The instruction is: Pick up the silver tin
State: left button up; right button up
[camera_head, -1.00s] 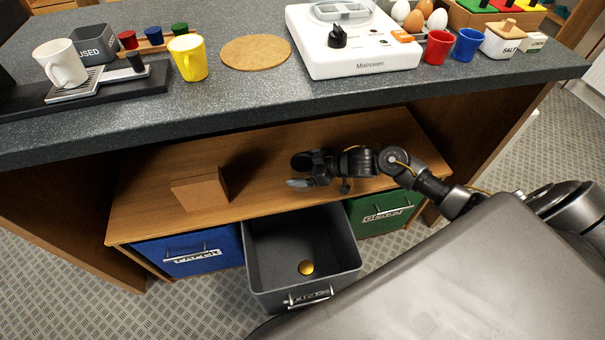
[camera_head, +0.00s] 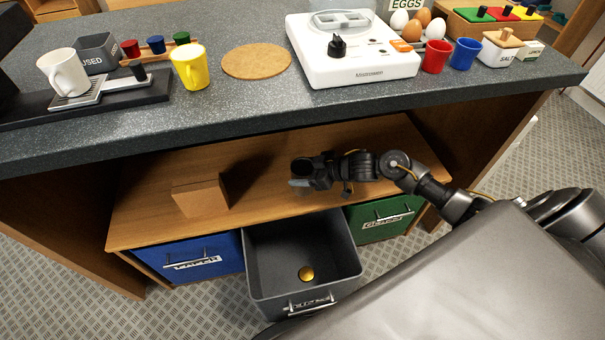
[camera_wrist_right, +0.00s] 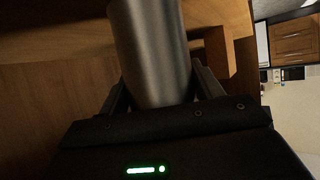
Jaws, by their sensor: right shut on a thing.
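In the right wrist view a smooth silver tin (camera_wrist_right: 150,45) stands out between the two fingers of my right gripper (camera_wrist_right: 161,92). The fingers press on its two sides, so the gripper is shut on it. In the head view my right gripper (camera_head: 305,174) is over the wooden shelf under the counter, pointing left. The tin is hard to make out there against the dark fingers. My left gripper is not in view.
A brown block (camera_head: 200,197) stands on the shelf (camera_head: 150,215) left of the gripper. The counter (camera_head: 235,105) overhangs above. Below, an open grey drawer (camera_head: 258,275) holds a gold round thing (camera_head: 306,273), between blue (camera_head: 190,258) and green (camera_head: 385,218) bins.

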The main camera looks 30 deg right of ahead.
pick_arm(q)
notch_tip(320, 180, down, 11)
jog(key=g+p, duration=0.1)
jog(key=p, duration=0.3)
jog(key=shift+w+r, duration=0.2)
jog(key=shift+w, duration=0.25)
pick_arm(e)
jog(key=s+d+r, duration=0.2)
jog(key=s+r, duration=0.9)
jog(key=s, duration=0.2)
jog(key=shift+s+d+r, duration=0.35)
jog(key=shift+r, duration=0.05)
